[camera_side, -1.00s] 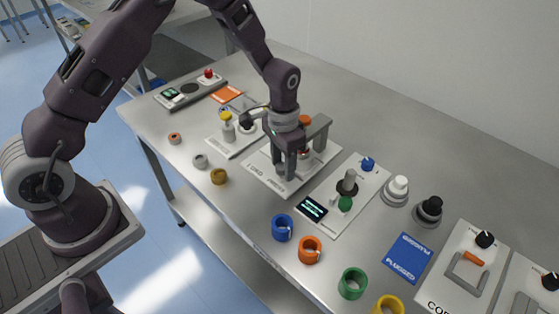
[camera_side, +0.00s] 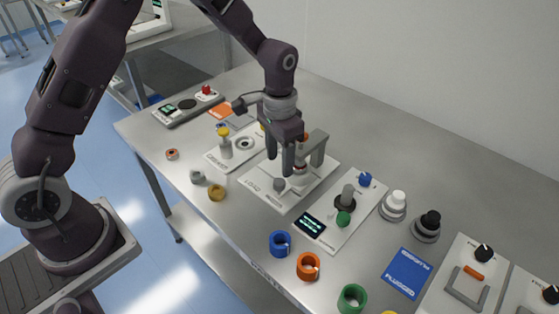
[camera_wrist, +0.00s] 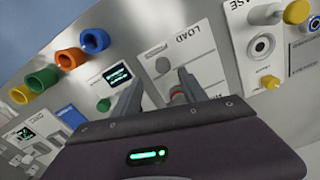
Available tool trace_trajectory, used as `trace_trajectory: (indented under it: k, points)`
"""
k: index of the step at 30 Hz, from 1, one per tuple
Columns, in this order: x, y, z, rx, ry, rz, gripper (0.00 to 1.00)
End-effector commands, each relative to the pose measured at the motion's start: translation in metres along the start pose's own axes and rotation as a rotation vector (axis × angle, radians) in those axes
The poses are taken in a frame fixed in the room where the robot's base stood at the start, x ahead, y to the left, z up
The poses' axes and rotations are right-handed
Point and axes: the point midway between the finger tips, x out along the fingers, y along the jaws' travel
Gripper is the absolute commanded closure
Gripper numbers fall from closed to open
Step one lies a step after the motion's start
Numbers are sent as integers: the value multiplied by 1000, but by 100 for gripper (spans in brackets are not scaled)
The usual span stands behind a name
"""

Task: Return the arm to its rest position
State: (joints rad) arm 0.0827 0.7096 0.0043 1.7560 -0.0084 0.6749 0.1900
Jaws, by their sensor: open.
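A grey round knob (camera_side: 279,184) on the plate lies just below the fingertips. A grey-brown bracket (camera_side: 318,150) stands on the plate right behind the fingers and is partly hidden.
A panel with a yellow-capped post (camera_side: 224,146) is left of the plate. A panel with a screen (camera_side: 310,224) and green knob (camera_side: 343,219) is right. Blue (camera_side: 280,243), orange (camera_side: 308,267) and green (camera_side: 352,298) rings line the front edge. Space above the table is clear.

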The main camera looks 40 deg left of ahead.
Motion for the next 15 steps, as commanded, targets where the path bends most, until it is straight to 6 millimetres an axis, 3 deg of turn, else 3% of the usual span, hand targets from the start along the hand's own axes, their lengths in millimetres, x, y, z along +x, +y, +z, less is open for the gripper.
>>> trace_trajectory:
  k: [2, 3, 5, 7, 9, 12, 15]
  points:
    - [-8, 0, 1, -4, 9, -2, 50]
    - [-21, -1, 4, -11, 25, -4, 50]
    - [-53, -1, 14, -29, 62, -11, 50]
    - [-101, 0, 38, -59, 122, -21, 50]
    - [-145, 3, 71, -93, 184, -30, 50]
    - [-189, 11, 126, -141, 271, -42, 50]
    - [-212, 20, 180, -187, 356, -53, 50]
